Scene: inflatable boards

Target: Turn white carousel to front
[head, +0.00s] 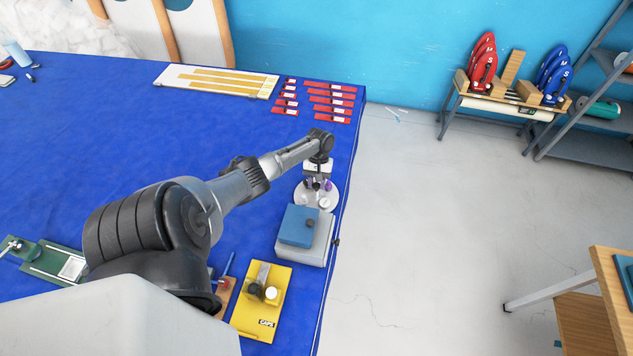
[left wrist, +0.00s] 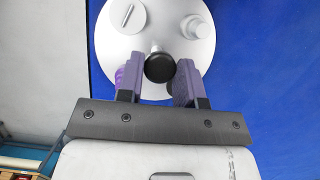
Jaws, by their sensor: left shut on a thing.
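The white carousel (head: 302,201) is a round disc on the blue table near its right edge. In the left wrist view the carousel (left wrist: 108,52) bears a slotted round piece (left wrist: 128,16), a white stepped piece (left wrist: 196,27) and a black knob (left wrist: 159,68) near its rim. My left gripper (head: 318,184) reaches down over the disc. Its purple fingers, also in the left wrist view (left wrist: 156,76), are shut on the black knob, one on each side. In the head view the gripper hides part of the disc. My right gripper is not in view.
A grey box with a blue top (head: 297,226) stands just in front of the carousel. A yellow board (head: 245,318) lies nearer. Several red pieces (head: 330,100) and a white board with yellow strips (head: 172,76) lie behind. Right of the table is open floor.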

